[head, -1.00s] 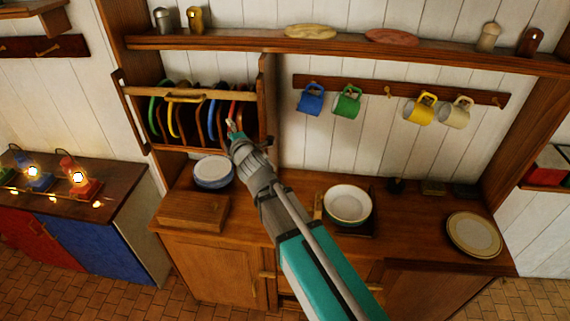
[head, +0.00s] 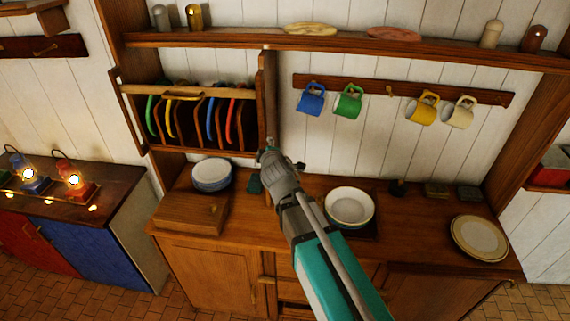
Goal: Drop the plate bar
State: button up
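The plate bar (head: 222,93) is a wooden bar across the upper front of the plate rack (head: 270,85). A yellow handle (head: 183,98) sits on its left half. Behind it, coloured plates stand on edge between dividers: green (head: 150,118), yellow (head: 170,120), blue (head: 211,120) and red (head: 231,120). My gripper (head: 267,147) is at the lower right corner of the rack, below and right of the bar and apart from it. Its fingertips are small and seen from behind, so whether they are open is unclear.
A bowl (head: 349,207) and a plate (head: 479,238) lie further right. Mugs hang from a rail (head: 366,90). A shelf (head: 350,44) runs above.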

jog(key=d+f+m+g+h+b, duration=0.1)
jog(key=d+f+m+h, duration=0.1)
jog(key=d+f, duration=0.2)
jog(key=shift+d+f+m+b, duration=0.4)
jog(key=shift+d, duration=0.3)
jog(key=shift+s+a+r, duration=0.1)
jog(key=n+t+y+p, duration=0.1)
jog(key=n+y+p, duration=0.6)
jog(key=n+y, duration=0.55)
send_near(183, 99)
jog(key=s, duration=0.1)
jog(key=s+d+n+h, duration=0.1)
jog(key=shift+s+d+r, duration=0.1)
jog(key=shift+s+d, duration=0.2)
jog(key=shift+s, duration=0.05)
jog(key=shift+w+a, duration=0.1)
jog(key=p+x, duration=0.2)
jog(key=x, duration=1.1)
jog(key=shift+w+a, duration=0.1)
jog(key=shift+w, duration=0.2)
